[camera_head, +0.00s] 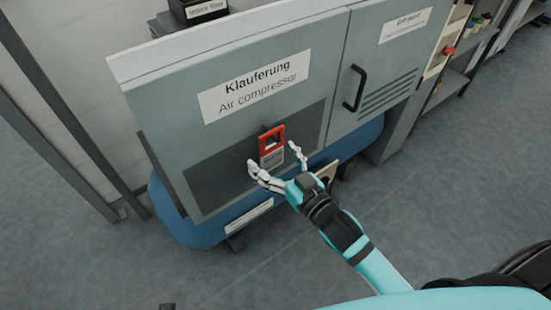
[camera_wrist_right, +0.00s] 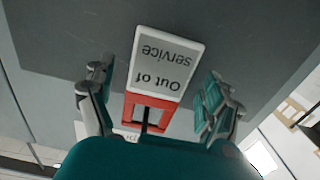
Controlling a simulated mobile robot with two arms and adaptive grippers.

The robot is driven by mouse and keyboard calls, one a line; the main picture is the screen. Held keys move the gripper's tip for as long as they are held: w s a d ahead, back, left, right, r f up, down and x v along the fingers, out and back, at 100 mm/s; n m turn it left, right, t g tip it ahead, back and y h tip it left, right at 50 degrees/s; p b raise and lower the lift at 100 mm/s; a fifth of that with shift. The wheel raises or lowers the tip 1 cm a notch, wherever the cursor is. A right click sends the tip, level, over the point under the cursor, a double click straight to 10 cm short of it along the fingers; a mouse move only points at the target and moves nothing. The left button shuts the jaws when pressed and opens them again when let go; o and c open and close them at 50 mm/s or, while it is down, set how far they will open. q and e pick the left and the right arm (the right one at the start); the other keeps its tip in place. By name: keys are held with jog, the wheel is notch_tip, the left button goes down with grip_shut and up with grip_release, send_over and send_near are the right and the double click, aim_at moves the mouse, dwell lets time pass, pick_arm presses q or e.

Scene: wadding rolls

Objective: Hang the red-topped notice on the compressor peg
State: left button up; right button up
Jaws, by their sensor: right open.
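The red-topped notice (camera_head: 271,157) is upright against the dark panel of the air compressor cabinet (camera_head: 190,115). Its red frame has an opening, and a small dark peg (camera_head: 269,127) shows at its top edge; I cannot tell surely how the frame sits on it. In the right wrist view the notice (camera_wrist_right: 165,62) appears upside down and reads "Out of service". My right gripper (camera_head: 275,162) is open, with its fingers apart on either side of the notice. The fingers also show spread in the right wrist view (camera_wrist_right: 160,100), with gaps to the card. My left gripper is out of view.
A black door handle (camera_head: 354,88) sticks out right of the notice. The blue tank (camera_head: 185,215) bulges below the cabinet. Shelves (camera_head: 455,75) stand at the right, and a grey post (camera_head: 60,110) at the left. The floor in front is clear.

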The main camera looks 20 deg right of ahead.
jog(key=shift+s, duration=0.1)
jog(key=v, duration=1.2)
jog(key=d+f+m+g+h, duration=0.1)
jog(key=d+f+g+h, duration=0.15)
jog(key=f, duration=0.65)
jog(key=d+f+m+g+h, duration=0.15)
jog(key=f+g, duration=0.25)
jog(key=f, duration=0.5)
jog(key=s+f+g+h, duration=0.2)
jog(key=s+f+g, duration=0.55)
jog(key=f, duration=0.55)
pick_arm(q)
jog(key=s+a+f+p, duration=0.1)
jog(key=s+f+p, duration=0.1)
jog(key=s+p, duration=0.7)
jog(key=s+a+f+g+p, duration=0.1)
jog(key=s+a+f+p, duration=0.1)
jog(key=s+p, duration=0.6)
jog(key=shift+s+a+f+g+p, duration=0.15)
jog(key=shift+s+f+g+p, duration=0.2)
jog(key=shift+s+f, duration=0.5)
pick_arm(e)
jog(key=s+d+f+g, duration=0.1)
jog(key=s+f, duration=0.2)
jog(key=s, duration=0.7)
jog(key=s+d+f+g, duration=0.1)
jog(key=s+d+f, duration=0.1)
jog(key=s, duration=0.9)
jog(key=shift+f+n, duration=0.45)
jog(key=shift+f, duration=0.2)
